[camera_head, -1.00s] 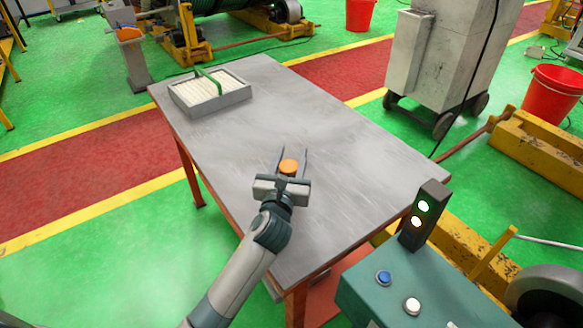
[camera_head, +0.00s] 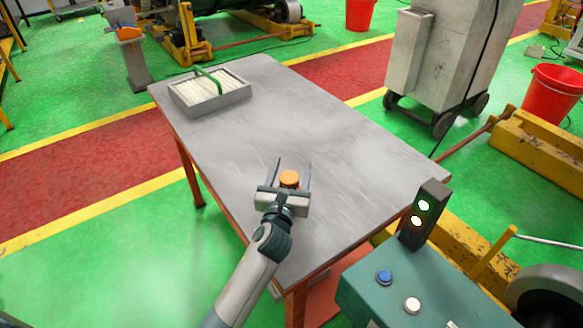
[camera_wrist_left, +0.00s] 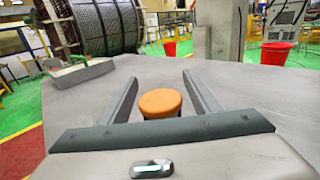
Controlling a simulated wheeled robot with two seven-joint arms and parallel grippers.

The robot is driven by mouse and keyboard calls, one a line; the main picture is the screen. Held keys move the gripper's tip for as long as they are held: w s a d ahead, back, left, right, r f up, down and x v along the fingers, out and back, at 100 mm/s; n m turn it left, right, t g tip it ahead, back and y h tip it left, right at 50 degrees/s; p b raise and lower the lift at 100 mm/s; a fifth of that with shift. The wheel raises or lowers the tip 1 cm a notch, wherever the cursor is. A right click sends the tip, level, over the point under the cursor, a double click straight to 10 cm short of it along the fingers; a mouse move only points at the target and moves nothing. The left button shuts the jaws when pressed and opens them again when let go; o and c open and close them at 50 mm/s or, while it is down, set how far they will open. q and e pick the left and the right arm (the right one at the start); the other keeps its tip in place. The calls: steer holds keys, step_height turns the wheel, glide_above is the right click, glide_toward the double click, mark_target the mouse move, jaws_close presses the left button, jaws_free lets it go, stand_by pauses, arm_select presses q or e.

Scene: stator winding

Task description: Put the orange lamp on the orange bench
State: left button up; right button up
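The orange lamp (camera_head: 289,178), a small round orange cap on a darker base, appears upright over the near part of the grey top of the orange-legged bench (camera_head: 350,140). My left gripper (camera_head: 292,160) is open, its two fingers on either side of the lamp. In the left wrist view the lamp (camera_wrist_left: 160,103) sits between the fingers with a gap on each side. The gripper's body hides its lower part there, so contact with the bench top is hard to tell. My right gripper is not in view.
A grey tray (camera_head: 212,101) with pale contents and a green handle lies at the bench's far left corner. A teal control box (camera_head: 420,285) with a light post (camera_head: 424,214) stands at the near right. The bench's middle and right are clear.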

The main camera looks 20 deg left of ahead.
mark_target(287, 184)
arm_select(q)
steer(key=shift+r, duration=0.15)
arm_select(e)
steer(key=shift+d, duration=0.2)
arm_select(q)
steer(key=shift+s, duration=0.55)
steer(key=s, duration=0.3)
steer(key=s+b, duration=0.1)
steer(key=s, duration=0.1)
steer(key=shift+s+d, duration=0.2)
steer(key=shift+d, duration=0.2)
steer(key=s, duration=0.4)
steer(key=shift+s+d+b, duration=0.3)
steer(key=shift+s, duration=0.4)
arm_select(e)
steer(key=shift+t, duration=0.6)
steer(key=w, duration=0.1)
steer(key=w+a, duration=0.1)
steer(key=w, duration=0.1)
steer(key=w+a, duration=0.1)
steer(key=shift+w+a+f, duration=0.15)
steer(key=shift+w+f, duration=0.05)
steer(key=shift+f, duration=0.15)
